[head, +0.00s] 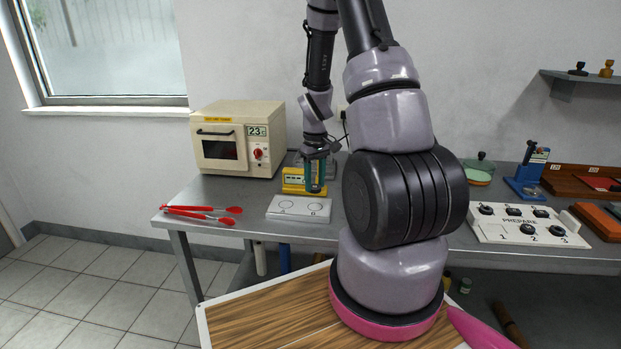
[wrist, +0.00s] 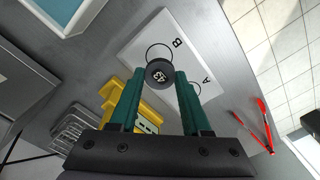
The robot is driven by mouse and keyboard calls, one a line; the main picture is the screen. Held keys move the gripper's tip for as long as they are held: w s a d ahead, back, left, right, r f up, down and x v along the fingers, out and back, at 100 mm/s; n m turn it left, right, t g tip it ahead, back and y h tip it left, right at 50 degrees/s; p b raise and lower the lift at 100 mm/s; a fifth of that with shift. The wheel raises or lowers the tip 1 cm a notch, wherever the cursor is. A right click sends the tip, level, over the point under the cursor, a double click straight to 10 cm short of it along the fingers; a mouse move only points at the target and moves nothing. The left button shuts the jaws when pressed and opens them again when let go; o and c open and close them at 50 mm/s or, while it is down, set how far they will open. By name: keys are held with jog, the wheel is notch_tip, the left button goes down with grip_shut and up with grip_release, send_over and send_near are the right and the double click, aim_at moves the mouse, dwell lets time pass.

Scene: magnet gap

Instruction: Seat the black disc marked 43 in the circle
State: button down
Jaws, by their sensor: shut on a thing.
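A black disc marked 43 (wrist: 158,73) is between the green fingertips of my gripper (wrist: 160,76) in the wrist view; my gripper is shut on it. In the head view my gripper (head: 316,186) points down over the right part of a white plate (head: 281,213). The plate, also in the wrist view (wrist: 137,48), carries two outlined circles lettered A and B. The disc overlaps the view of circle B (wrist: 159,44) and hides part of it. Circle A (wrist: 196,90) is partly hidden by a finger. I cannot tell whether the disc touches the plate.
A yellow device (head: 293,180) stands just behind the plate. Red tongs (head: 203,213) lie to the left, and a cream oven (head: 238,138) stands at the back. A white board marked PREPARE (head: 527,229) with several dark discs lies at the right.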

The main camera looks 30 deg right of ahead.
aim_at(315, 207)
jog(key=shift+f, duration=2.8)
jog(key=shift+f, duration=0.2)
jog(key=shift+c, duration=1.4)
grip_release()
jog(key=c, duration=0.5)
jog(key=shift+r, duration=0.1)
jog(key=shift+r, duration=2.2)
